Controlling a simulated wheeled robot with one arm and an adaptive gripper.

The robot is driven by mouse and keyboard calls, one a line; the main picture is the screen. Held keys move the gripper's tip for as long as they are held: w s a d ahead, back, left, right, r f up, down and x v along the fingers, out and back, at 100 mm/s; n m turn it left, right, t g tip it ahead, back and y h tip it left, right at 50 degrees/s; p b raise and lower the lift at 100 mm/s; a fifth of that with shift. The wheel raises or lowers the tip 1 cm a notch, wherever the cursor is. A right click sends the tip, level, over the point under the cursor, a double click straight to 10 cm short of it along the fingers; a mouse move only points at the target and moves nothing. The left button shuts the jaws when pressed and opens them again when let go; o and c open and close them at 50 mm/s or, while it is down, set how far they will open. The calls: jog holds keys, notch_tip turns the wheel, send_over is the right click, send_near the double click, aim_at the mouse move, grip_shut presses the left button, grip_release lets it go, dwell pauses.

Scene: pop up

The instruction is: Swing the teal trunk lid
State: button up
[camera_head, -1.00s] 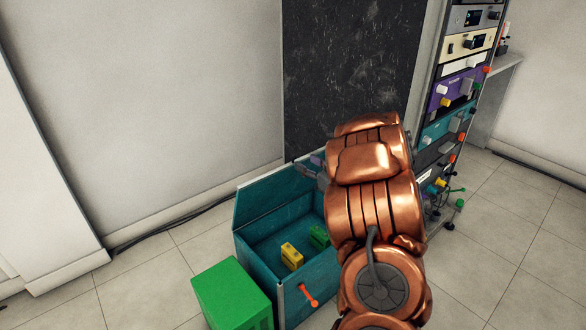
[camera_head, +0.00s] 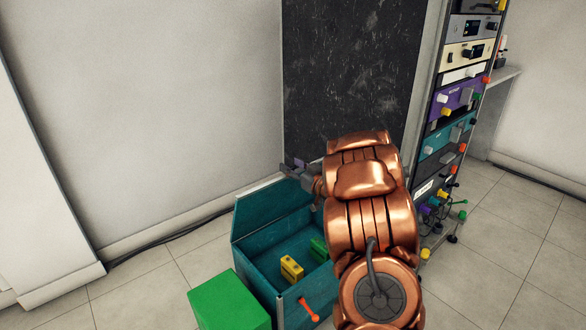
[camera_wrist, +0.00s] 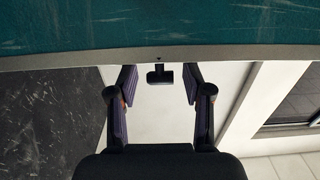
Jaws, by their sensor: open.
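The teal trunk (camera_head: 262,262) stands on the floor with its lid (camera_head: 262,212) raised and leaning back toward the wall. An orange handle (camera_head: 310,308) is on its front. My gripper (camera_head: 287,171) is at the lid's upper edge, near its right end, partly hidden by my copper arm. The lid's pale rim and teal face (camera_wrist: 160,30) lie just past the fingertips. I cannot tell whether they touch.
A yellow block (camera_head: 291,269) and a green block (camera_head: 320,249) lie inside the trunk. A green box (camera_head: 229,303) stands at its front left. A rack of instruments (camera_head: 455,110) stands at the right, and a dark panel (camera_head: 350,75) is behind.

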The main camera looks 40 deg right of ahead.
grip_shut()
dwell(0.4)
